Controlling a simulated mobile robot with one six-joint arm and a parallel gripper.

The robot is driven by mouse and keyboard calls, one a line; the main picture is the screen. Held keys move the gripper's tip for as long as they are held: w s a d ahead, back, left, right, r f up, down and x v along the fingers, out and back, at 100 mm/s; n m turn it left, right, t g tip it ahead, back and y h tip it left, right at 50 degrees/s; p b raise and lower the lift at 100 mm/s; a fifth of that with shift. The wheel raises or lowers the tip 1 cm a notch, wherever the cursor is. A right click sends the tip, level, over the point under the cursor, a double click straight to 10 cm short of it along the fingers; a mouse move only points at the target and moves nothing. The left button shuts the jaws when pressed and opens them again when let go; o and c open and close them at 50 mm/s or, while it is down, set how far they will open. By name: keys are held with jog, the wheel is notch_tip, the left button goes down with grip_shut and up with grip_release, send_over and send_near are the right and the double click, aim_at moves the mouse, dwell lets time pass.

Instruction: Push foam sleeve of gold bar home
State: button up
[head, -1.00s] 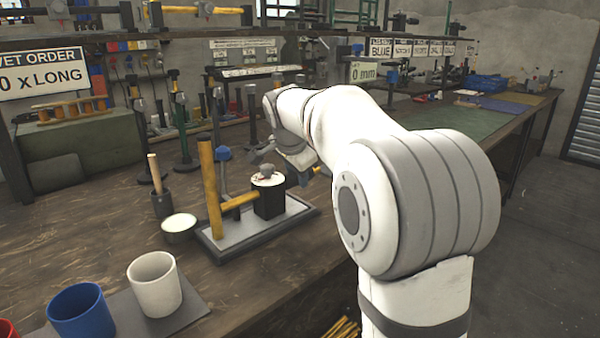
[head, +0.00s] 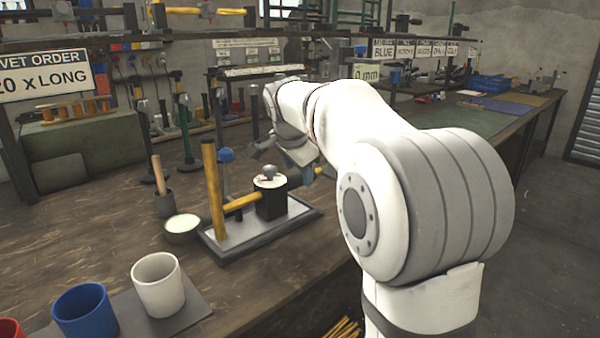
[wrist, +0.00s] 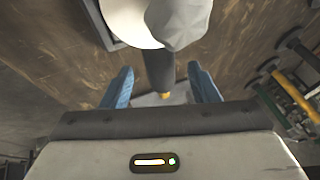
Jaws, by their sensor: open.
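A gold bar (head: 240,202) lies level through a black block with a pale round top and grey knob (head: 269,174), on a grey tray. In the wrist view, a dark grey cylinder (wrist: 160,70), apparently the foam sleeve, runs from under the knob, with a little gold (wrist: 165,95) at its near end. My gripper (wrist: 160,72) is open, its blue fingers on either side of the cylinder with gaps visible. In the head view my gripper (head: 306,177) is partly hidden, right of the block. How far the sleeve sits along the bar cannot be told.
An upright yellow post (head: 213,190) stands on the tray's left (head: 300,222). A shallow white-filled dish (head: 183,226) and a dark pot with a stick (head: 165,203) are left of it. White (head: 158,285) and blue (head: 85,312) cups stand in front. Tool stands fill the back.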

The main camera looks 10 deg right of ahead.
jog(key=shift+p+v, duration=0.6)
jog(key=shift+v, duration=2.05)
jog(key=s+r+n+g+y+p, duration=0.1)
jog(key=s+r+n+p, duration=0.2)
jog(key=s+p, duration=0.9)
jog(key=s+a+r+n+g+y+p, duration=0.1)
jog(key=s+r+n+p, duration=0.2)
jog(key=s+n+p, duration=0.7)
jog(key=s+p, duration=0.3)
jog(key=s, duration=0.4)
jog(key=shift+s+a, duration=0.15)
jog(key=shift+s, duration=0.2)
